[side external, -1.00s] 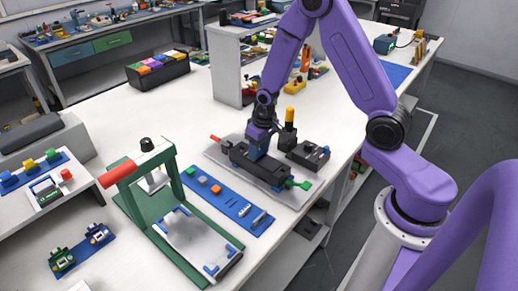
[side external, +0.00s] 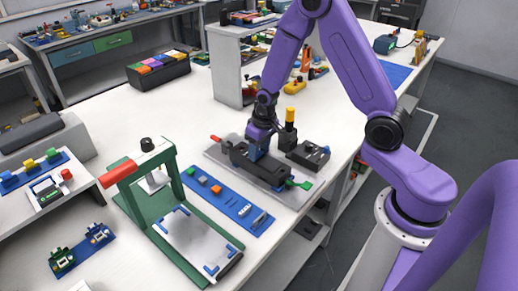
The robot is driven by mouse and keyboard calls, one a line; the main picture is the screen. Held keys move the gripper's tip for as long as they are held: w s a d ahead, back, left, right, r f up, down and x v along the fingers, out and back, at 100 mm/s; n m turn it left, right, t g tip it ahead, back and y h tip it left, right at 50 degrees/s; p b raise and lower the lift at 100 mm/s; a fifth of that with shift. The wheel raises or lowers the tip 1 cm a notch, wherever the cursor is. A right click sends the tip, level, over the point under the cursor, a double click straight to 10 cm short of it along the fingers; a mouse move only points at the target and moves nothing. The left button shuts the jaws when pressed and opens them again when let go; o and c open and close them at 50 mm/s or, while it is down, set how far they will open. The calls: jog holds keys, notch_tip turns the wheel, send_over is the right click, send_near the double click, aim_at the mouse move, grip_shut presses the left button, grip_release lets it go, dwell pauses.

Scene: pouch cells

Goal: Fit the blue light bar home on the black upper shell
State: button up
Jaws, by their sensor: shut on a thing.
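My gripper (side external: 257,154) points down at the long black block on the grey plate, in the middle of the side view. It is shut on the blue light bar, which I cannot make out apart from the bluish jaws. The black block, which I take for the black upper shell (side external: 272,172), lies lengthwise on the plate. My jaws are at its top, near the middle. Whether the bar touches the shell or is seated in it cannot be told at this size.
The grey plate (side external: 291,196) has a red handle (side external: 216,139) and a green one (side external: 301,184) near its ends. A black box (side external: 308,154) and a yellow-topped post (side external: 290,117) stand close behind. A blue strip (side external: 222,200) and a green press frame (side external: 129,200) stand in front.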

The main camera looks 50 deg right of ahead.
jog(key=shift+f, duration=0.4)
dwell(0.4)
jog(key=shift+r, duration=0.4)
jog(key=shift+s+d, duration=0.1)
dwell(0.7)
jog(key=shift+f, duration=0.4)
dwell(1.2)
jog(key=shift+r, duration=0.4)
jog(key=shift+f, duration=0.4)
dwell(0.6)
jog(key=o, duration=1.1)
jog(key=shift+r, duration=0.1)
